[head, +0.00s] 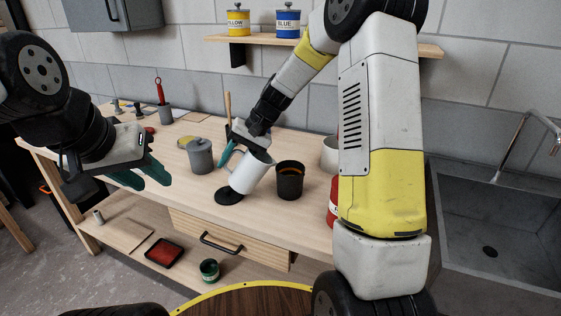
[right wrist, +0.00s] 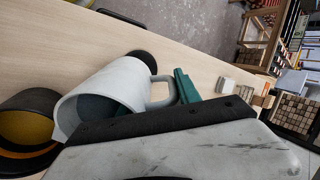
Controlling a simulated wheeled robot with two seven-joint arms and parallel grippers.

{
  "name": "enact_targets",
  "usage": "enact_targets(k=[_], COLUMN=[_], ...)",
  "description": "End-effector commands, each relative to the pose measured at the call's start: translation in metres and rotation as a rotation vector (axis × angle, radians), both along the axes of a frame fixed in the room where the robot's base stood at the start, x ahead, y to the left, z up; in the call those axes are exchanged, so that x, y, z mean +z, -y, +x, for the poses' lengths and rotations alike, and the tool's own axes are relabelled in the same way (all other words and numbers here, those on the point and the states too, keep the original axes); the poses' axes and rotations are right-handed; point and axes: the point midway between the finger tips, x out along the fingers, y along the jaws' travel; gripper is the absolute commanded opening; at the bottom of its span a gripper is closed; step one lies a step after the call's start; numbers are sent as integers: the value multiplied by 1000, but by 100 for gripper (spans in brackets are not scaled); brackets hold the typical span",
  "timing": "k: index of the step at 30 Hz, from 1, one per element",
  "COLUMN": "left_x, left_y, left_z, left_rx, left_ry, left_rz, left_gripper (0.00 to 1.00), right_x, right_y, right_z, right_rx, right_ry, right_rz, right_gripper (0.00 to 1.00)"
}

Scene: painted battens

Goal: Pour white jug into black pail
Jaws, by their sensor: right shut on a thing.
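The white jug (head: 251,174) is held over the bench, tilted with its mouth leaning right toward the black pail. My right gripper (head: 229,165) is shut on the jug's handle; its teal finger also shows in the right wrist view (right wrist: 186,86) beside the handle. The black pail (head: 290,184) stands upright on the bench just right of the jug, with something orange-brown inside. In the right wrist view the jug (right wrist: 110,92) has its mouth near the pail (right wrist: 24,150). No stream shows between them. My left gripper (head: 141,178) is open and empty, left of the bench items.
A black disc (head: 229,197) lies on the bench below the jug. A sink (head: 490,225) is at far right.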

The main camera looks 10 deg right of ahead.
Motion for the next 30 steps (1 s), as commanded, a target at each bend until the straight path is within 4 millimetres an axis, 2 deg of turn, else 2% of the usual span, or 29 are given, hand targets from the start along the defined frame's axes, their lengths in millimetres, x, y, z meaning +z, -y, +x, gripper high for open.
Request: enact_targets(k=[30], left_x=[0], left_y=[0], left_z=[0], left_rx=[0], left_ry=[0], left_rz=[0], left_gripper=[36], right_x=[12], right_y=[8], right_z=[0], right_rx=[-2], right_ry=[7], right_rz=[90], right_gripper=[0])
